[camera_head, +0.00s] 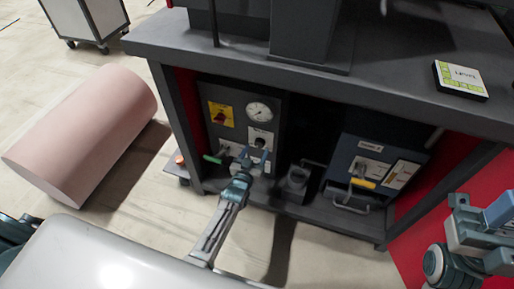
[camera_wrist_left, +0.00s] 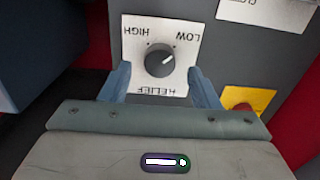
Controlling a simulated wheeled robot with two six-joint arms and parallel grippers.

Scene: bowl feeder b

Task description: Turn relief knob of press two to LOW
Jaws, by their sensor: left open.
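The relief knob (camera_wrist_left: 160,60) is a round dark knob on a white label (camera_wrist_left: 136,52) marked RELIEF, HIGH and LOW, upside down in the left wrist view. Its white pointer line points up and right, toward the LOW side. In the head view the knob (camera_head: 260,143) sits below a round gauge (camera_head: 259,111) on a dark panel. My left gripper (camera_head: 255,159) is open in front of the panel, its fingers on either side of the knob in the left wrist view. I cannot tell whether they touch it.
A red switch on a yellow plate (camera_head: 221,114) and a green handle (camera_head: 212,159) are left of the knob. A blue unit with a yellow handle (camera_head: 363,183) stands right. The dark bench top (camera_head: 400,70) overhangs the panels. A pink cylinder (camera_head: 85,135) lies on the floor.

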